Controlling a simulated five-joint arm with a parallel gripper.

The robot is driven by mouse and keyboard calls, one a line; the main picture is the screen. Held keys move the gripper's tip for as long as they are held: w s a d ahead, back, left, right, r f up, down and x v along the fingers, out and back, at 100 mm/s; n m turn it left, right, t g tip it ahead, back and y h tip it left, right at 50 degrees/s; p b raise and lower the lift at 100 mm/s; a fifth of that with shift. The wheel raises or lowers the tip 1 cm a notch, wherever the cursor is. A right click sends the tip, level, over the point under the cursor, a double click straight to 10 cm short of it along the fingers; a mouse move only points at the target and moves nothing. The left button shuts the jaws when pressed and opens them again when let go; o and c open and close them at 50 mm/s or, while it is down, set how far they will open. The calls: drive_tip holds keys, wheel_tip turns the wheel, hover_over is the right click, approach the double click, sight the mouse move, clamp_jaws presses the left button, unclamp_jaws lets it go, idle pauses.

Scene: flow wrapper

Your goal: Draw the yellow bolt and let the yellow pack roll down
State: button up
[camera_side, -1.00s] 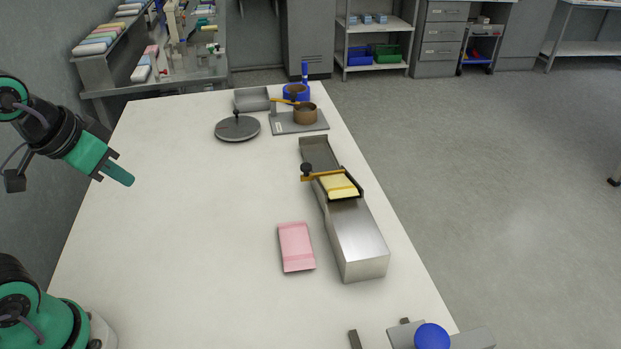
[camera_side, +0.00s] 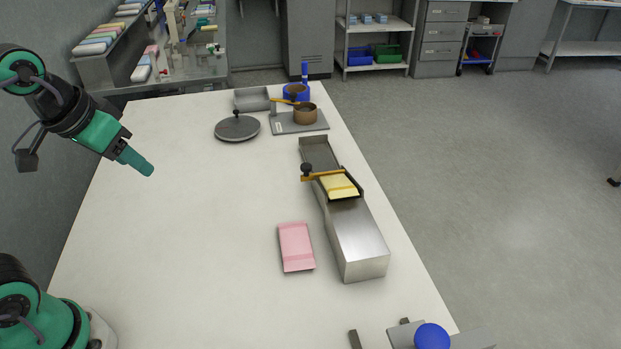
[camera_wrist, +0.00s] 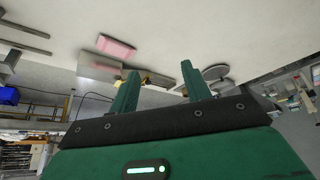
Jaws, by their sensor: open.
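The yellow pack (camera_side: 339,187) lies on the upper part of a grey metal chute (camera_side: 357,240). The yellow bolt (camera_side: 322,175) crosses the chute at the pack's far end, with a black knob (camera_side: 306,168) at its left end. My gripper (camera_side: 146,168) is in the air at the left of the table, well apart from the bolt and empty. In the wrist view my gripper's two green fingers (camera_wrist: 158,80) are spread apart. The chute, the bolt and the pink pack (camera_wrist: 116,46) appear small beyond them.
The pink pack (camera_side: 296,247) lies on the table left of the chute. A round grey disc (camera_side: 237,128), a grey plate with a brown cup (camera_side: 305,113), and a grey tray (camera_side: 252,98) stand at the back. A blue ball (camera_side: 432,337) is at the front. The left table is clear.

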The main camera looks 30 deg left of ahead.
drive_tip(key=w+d+r+n+g, duration=0.15)
drive_tip(key=w+r, duration=0.25)
drive_tip(key=w, duration=0.6)
drive_tip(key=n+g, duration=0.4)
drive_tip(key=n, duration=0.3)
hover_over(306, 166)
wheel_tip(306, 166, down, 15)
drive_tip(key=shift+w+r, duration=0.1)
drive_tip(key=shift+r, duration=0.05)
drive_tip(key=shift+f, duration=3.9)
drive_tip(key=shift+a, duration=0.1)
clamp_jaws()
